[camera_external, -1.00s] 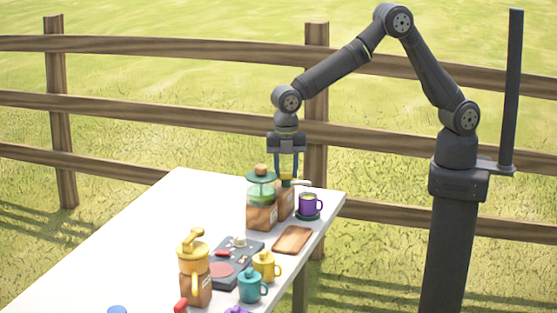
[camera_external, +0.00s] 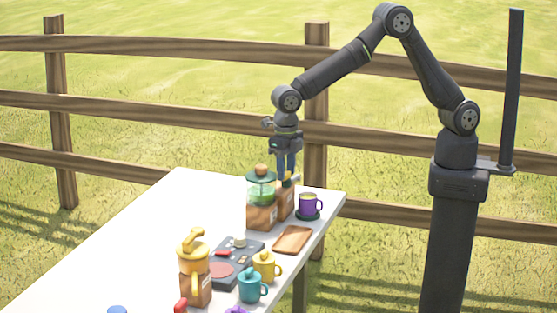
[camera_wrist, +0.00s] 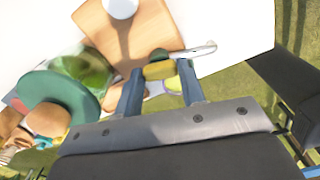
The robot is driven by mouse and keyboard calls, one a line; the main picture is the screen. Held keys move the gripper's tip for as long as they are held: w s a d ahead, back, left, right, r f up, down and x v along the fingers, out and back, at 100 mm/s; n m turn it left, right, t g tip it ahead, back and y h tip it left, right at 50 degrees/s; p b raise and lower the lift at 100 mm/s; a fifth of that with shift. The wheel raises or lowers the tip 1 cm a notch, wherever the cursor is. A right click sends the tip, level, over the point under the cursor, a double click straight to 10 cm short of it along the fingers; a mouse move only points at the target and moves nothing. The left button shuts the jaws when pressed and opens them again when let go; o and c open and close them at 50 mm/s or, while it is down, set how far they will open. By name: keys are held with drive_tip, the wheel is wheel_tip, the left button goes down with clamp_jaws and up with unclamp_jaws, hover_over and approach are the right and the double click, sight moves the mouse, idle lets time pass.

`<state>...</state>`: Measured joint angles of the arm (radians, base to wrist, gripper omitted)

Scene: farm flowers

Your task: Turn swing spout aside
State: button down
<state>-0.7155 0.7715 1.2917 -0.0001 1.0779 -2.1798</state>
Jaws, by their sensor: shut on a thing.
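The swing spout (camera_wrist: 195,51) is a pale metal tube in the wrist view, reaching right from a dark green knob beside my fingers. Its yellow part (camera_wrist: 158,71) lies between my fingertips. My gripper (camera_wrist: 160,78) points down and is shut on this yellow part; it also shows in the external view (camera_external: 286,172). There the fingers are at the top of the brown spout stand (camera_external: 286,203), behind the glass jar. The pale tube is not clearly visible in the external view.
A glass jar with a green lid (camera_external: 261,178) stands close beside my fingers. A purple mug (camera_external: 307,205) is just right, on a dark coaster. A wooden tray (camera_external: 292,240), yellow pitcher (camera_external: 194,262) and teal mug (camera_external: 250,286) stand nearer. The table's left side is clear.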

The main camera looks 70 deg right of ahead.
sight(286, 172)
drive_tip(key=shift+n, duration=1.3)
drive_tip(key=c, duration=0.9)
unclamp_jaws()
wheel_tip(286, 172, up, 18)
drive_tip(key=shift+f, duration=0.25)
drive_tip(key=shift+f, duration=0.15)
wheel_tip(286, 172, down, 17)
drive_tip(key=shift+f, duration=0.1)
